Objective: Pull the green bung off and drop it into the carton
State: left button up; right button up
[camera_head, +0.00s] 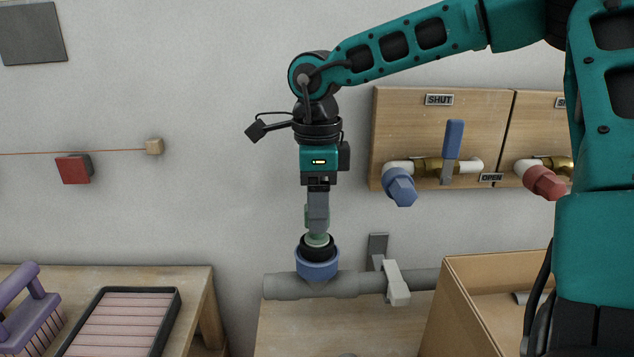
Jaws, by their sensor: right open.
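The green bung (317,240) sits in the black and blue collar on top of a grey pipe tee, low in the middle of the view. Only a small pale green part of it shows. My right gripper (317,228) points straight down directly over the bung, with its fingers at the bung's top. It is open; the finger gap is seen side-on, and contact with the bung cannot be made out. The carton (466,322) is an open brown box at the lower right. My left gripper is not in view.
The grey pipe (340,284) runs sideways over a wooden bench, with a pale clamp (397,284) right of the tee. Valve boards (390,125) hang on the wall behind. A tray (120,322) and a purple brush (35,310) lie on the left table.

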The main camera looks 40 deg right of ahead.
jog(key=shift+f, duration=0.4)
jog(key=shift+r, duration=0.1)
grip_shut()
dwell(0.6)
